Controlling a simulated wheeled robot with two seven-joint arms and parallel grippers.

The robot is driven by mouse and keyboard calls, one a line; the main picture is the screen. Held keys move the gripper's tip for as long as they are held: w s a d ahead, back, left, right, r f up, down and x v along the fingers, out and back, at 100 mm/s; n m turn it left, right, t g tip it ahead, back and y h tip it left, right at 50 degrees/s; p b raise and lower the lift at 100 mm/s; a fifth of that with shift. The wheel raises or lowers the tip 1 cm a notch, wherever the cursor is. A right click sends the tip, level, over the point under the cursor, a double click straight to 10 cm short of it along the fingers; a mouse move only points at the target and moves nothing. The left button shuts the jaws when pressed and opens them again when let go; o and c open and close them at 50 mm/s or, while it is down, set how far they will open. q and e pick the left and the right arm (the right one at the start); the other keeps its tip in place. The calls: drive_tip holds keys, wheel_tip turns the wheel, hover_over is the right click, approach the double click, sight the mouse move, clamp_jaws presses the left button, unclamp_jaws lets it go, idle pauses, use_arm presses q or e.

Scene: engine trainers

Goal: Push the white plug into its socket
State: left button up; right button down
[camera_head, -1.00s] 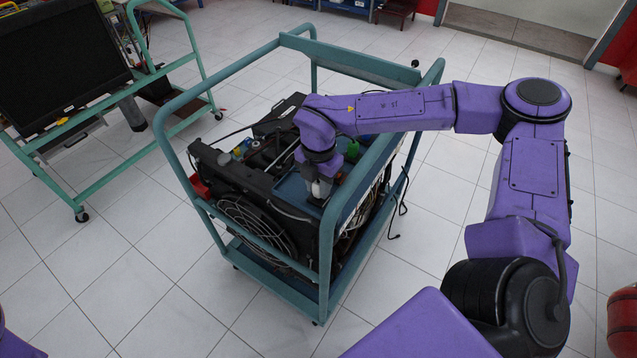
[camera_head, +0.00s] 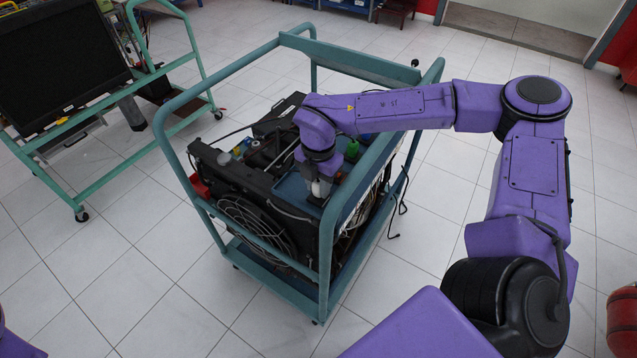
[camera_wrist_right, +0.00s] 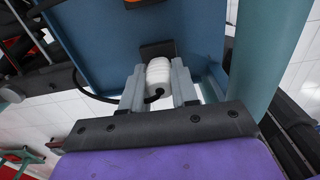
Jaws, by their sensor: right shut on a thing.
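The white plug (camera_wrist_right: 158,74) is a ribbed white cylinder with a black cable at its near end, seen in the right wrist view. My right gripper (camera_wrist_right: 158,88) is shut on it, one grey finger on each side. A dark block (camera_wrist_right: 157,48), which looks like the socket, is on the blue panel directly beyond the plug. I cannot tell how far the plug is in it. In the head view the plug (camera_head: 320,187) is a small white spot below my right wrist, with the gripper (camera_head: 318,190) pointing down. My left gripper is out of view.
The blue panel (camera_wrist_right: 100,45) belongs to an engine trainer in a teal tubular frame (camera_head: 343,213), whose rails stand close around my right forearm. A teal stand with a black screen (camera_head: 60,60) is at left. A red cylinder (camera_head: 622,320) is at lower right.

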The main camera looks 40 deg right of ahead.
drive_tip(key=shift+f+b, duration=0.5)
drive_tip(key=shift+f, duration=0.1)
idle(0.7)
drive_tip(key=c, duration=0.8)
unclamp_jaws()
wheel_tip(320, 180, up, 10)
drive_tip(key=shift+r+b, duration=0.25)
drive_tip(key=shift+b, duration=0.8)
